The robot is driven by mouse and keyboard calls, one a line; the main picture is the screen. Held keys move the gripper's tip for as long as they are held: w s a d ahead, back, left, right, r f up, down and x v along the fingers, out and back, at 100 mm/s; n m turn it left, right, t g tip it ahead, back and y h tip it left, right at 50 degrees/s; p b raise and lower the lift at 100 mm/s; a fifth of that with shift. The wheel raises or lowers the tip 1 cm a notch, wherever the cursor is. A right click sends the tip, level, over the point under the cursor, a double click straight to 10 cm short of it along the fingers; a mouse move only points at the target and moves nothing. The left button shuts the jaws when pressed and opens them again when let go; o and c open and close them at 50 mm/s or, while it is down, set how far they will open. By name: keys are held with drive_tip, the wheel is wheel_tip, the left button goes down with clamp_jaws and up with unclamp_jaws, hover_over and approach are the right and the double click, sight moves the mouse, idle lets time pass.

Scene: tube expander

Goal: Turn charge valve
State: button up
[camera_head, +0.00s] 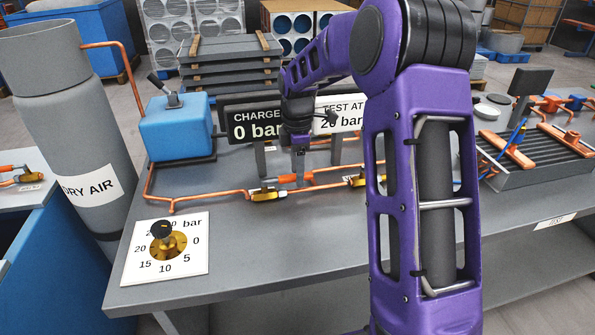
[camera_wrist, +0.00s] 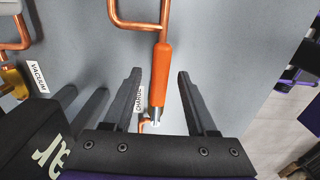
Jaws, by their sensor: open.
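An orange valve lever (camera_wrist: 161,70) with a bare metal end lies between my gripper's (camera_wrist: 159,88) two dark fingers in the wrist view. My fingers are spread apart, one on each side of it, with gaps on both sides. A white tag reading CHARGE (camera_wrist: 138,98) lies beside it, partly covered by the left finger. The valve body is hidden in that view. In the head view my gripper (camera_head: 299,168) points down above the copper line, near an orange lever (camera_head: 290,180) beside a yellow valve (camera_head: 268,195). A second yellow valve (camera_head: 358,181) is partly behind my arm.
A display reads CHARGE 0 bar (camera_head: 256,130); a sign behind reads TEST AT 20 bar (camera_head: 340,112). A dial plate with a black knob (camera_head: 163,230) sits at the bench's front left. A blue pump (camera_head: 177,128) and grey cylinder (camera_head: 72,110) stand left. The wrist view shows a VACUUM tag (camera_wrist: 37,77).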

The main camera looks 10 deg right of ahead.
clamp_jaws()
idle(0.3)
idle(1.2)
